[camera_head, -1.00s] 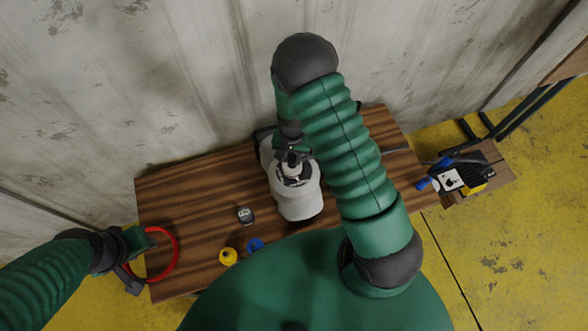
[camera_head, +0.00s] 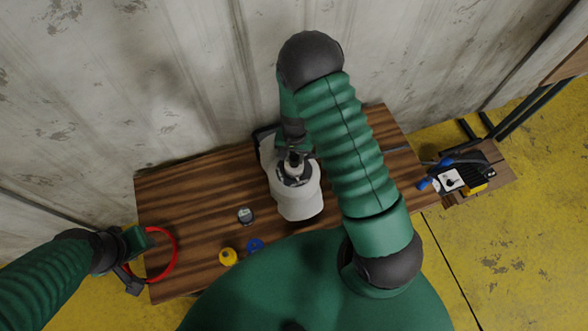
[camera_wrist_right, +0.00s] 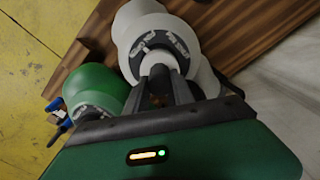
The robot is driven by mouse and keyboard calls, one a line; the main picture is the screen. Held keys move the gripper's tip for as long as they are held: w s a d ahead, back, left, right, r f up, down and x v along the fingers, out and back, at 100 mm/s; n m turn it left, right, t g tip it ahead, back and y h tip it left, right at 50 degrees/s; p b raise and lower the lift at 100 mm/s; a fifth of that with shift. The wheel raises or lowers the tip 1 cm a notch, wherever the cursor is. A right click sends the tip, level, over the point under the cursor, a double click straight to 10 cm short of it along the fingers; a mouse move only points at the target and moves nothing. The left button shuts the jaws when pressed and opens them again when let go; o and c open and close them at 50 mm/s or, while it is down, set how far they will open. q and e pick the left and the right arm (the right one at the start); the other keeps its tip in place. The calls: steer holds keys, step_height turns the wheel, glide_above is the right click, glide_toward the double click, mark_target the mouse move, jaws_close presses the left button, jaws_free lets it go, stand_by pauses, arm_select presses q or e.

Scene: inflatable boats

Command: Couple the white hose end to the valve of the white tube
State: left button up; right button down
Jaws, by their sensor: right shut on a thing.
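The white tube (camera_head: 299,203) lies on the wooden table, with its round valve (camera_head: 298,178) facing up, ringed in dark and grey. The valve also shows in the right wrist view (camera_wrist_right: 157,45). My right gripper (camera_head: 293,160) is over the valve, its fingers shut on the white hose end (camera_wrist_right: 160,67), a small pale cylinder in the right wrist view. The hose end appears right at the valve; whether it is seated I cannot tell. My left gripper (camera_head: 138,262) is at the table's left edge by a red ring (camera_head: 176,258); its fingers are unclear.
A green rounded tube with a valve (camera_wrist_right: 95,92) stands beside the white one in the wrist view. A black-and-yellow box (camera_head: 477,177) sits at right.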

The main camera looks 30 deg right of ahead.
steer(key=shift+f+b, duration=0.35)
steer(key=shift+f, duration=0.15)
stand_by(0.3)
